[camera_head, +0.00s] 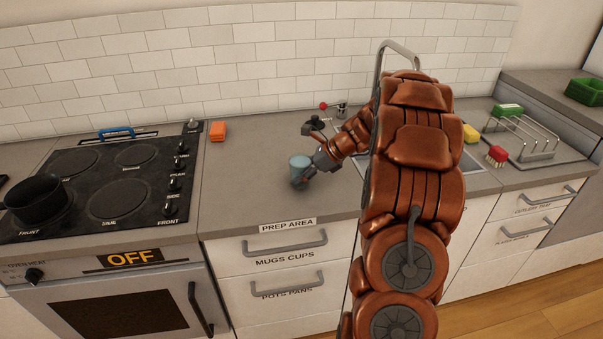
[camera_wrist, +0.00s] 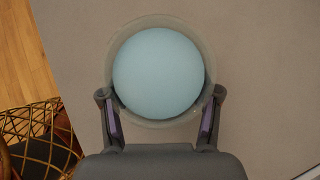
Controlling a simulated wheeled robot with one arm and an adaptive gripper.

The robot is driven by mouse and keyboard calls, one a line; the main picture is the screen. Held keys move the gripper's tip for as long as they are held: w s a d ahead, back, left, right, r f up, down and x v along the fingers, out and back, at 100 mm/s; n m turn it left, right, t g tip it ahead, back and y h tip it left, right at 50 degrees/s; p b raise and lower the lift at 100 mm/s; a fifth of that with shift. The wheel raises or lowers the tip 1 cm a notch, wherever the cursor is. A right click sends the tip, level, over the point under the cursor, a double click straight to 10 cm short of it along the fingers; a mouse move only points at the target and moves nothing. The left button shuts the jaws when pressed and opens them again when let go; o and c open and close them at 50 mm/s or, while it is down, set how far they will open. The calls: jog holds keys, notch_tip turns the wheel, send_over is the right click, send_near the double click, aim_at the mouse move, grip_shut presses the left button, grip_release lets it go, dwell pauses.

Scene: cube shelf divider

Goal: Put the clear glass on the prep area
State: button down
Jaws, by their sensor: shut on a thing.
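The clear glass (camera_head: 299,162) looks pale blue and stands upright at the prep area (camera_head: 250,185), the grey counter between the stove and the sink. I cannot tell whether its base touches the counter. My gripper (camera_head: 304,177) is shut on the glass from the side nearer the sink. In the wrist view, the two fingers of my gripper (camera_wrist: 161,95) sit on either side of the round glass (camera_wrist: 158,72). The PREP AREA label (camera_head: 288,225) is on the counter's front edge.
The stove (camera_head: 125,205) with a dark pot (camera_head: 36,198) is at the left. An orange block (camera_head: 218,132) lies at the back of the counter. A yellow sponge (camera_head: 471,134), a red brush (camera_head: 496,154) and a dish rack (camera_head: 530,138) are at the right. Counter left of the glass is clear.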

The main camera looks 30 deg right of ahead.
jog(key=shift+f, duration=0.1)
jog(key=shift+c, duration=1.2)
grip_release()
